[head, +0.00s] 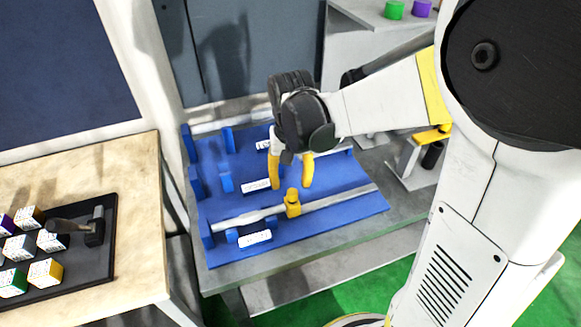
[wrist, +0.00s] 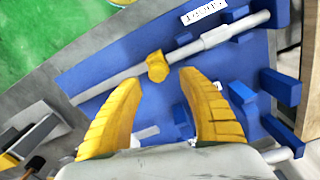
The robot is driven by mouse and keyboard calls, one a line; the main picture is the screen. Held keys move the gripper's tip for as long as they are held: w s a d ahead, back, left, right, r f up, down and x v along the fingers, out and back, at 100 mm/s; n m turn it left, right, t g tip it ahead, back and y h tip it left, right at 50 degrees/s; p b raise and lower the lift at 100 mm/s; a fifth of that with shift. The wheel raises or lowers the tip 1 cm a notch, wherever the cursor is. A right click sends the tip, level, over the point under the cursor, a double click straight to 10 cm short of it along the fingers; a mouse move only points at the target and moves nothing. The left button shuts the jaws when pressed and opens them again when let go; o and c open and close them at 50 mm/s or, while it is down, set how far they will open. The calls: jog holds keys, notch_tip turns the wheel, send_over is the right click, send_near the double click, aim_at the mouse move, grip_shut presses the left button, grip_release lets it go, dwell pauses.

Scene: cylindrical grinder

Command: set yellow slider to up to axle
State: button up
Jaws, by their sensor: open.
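The yellow slider (head: 292,203) sits on the front grey axle (head: 340,200) of the blue fixture board (head: 375,203), right of the axle's thicker section. In the wrist view the slider (wrist: 157,67) is on the axle (wrist: 112,88), just beyond my fingertips. My gripper (head: 291,186) has two yellow fingers, is open and empty, and hangs above the board behind the slider. In the wrist view its fingers (wrist: 166,83) spread to either side of the slider's line, with no contact visible.
White labels (head: 255,238) lie on the board, and blue upright supports (head: 206,232) hold the axle. A wooden table (head: 120,165) at left bears a black tray (head: 112,255) with labelled cubes and a hammer (head: 95,228). A yellow-topped grey device (head: 430,136) stands right of the board.

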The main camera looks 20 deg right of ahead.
notch_tip(320, 180, up, 6)
dwell(0.6)
jog(key=s+r+n+t, duration=0.3)
jog(key=s+t, duration=0.4)
jog(key=s, duration=0.3)
jog(key=shift+s+a+r, duration=0.25)
jog(key=shift+a+r, duration=0.15)
jog(key=shift+a, duration=0.05)
dwell(0.6)
